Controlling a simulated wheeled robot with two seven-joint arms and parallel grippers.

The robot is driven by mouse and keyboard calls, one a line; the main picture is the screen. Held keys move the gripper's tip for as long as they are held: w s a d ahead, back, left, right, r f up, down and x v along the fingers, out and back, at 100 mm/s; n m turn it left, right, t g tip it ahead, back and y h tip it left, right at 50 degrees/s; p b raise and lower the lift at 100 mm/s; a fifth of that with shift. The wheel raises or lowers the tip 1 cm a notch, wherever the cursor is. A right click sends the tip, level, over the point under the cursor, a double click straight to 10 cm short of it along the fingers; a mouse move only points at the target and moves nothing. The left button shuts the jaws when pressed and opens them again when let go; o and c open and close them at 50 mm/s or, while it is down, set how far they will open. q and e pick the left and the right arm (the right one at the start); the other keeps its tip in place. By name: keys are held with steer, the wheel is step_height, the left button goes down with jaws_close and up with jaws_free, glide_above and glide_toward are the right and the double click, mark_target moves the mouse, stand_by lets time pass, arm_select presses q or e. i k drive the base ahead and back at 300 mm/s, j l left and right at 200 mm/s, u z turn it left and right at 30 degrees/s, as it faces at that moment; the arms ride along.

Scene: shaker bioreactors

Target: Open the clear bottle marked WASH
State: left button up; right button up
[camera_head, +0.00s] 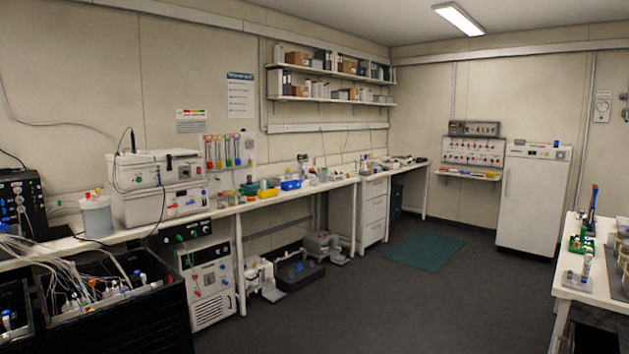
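No label reading WASH can be made out in the head view, so I cannot tell which bottle it is. A translucent vessel (97,217) with coloured fittings on top stands on the left bench, beside the white instruments. A small clear bottle or vial (587,264) stands upright on a grey plate on the right-hand bench; its marking is too small to read. Neither of my grippers is in view.
The long wall bench (340,183) carries small bottles, a yellow bin (267,193) and a blue bin (290,185). Black crates (120,318) with loose tubing fill the lower left. The right bench (602,290) has a green rack (581,243). The middle floor is open, with a green mat (426,251).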

mark_target(313, 177)
steer(key=i+z, duration=0.25)
steer(key=i, duration=1.4)
steer(key=i+l+z, duration=0.1)
steer(key=i+z, duration=0.15)
steer(key=i, duration=0.25)
steer(key=i+z, duration=0.2)
steer(key=i, duration=0.3)
steer(key=i+j+z, duration=0.25)
steer(key=i, duration=0.25)
steer(key=i+j+z, duration=0.1)
steer(key=i+z, duration=0.15)
steer(key=i, duration=0.25)
steer(key=i+u, duration=0.3)
steer(key=i, duration=0.15)
steer(key=i+u, duration=0.25)
steer(key=i, duration=0.25)
steer(key=i+l+u, duration=0.15)
steer(key=i+u, duration=0.15)
steer(key=i, duration=0.15)
steer(key=i+l+u, duration=0.3)
steer(key=i, duration=0.15)
